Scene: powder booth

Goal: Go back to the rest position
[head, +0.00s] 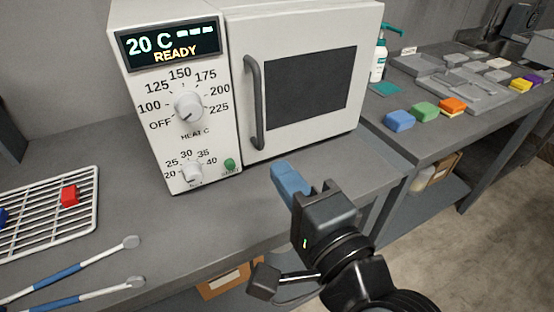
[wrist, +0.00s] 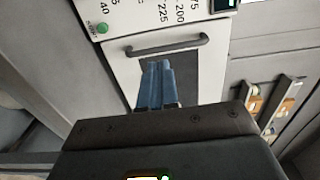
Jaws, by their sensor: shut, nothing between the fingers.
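My gripper (head: 289,182) is in the head view, held over the grey counter in front of the oven. Its blue fingers are closed together with nothing between them. In the wrist view the two blue fingers (wrist: 157,84) lie side by side, with the oven door behind them. The white oven (head: 180,60) stands at the back of the counter with its door (head: 305,80) closed. Its display reads 20 C and READY. The gripper appears apart from the oven.
A wire rack (head: 50,215) with a red block (head: 70,195) lies at the left. Two blue-handled tools (head: 75,268) lie in front of it. On the right bench sit blue (head: 399,120), green (head: 425,111) and orange (head: 453,106) blocks and a pump bottle (head: 379,60). The counter before the oven is mostly clear.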

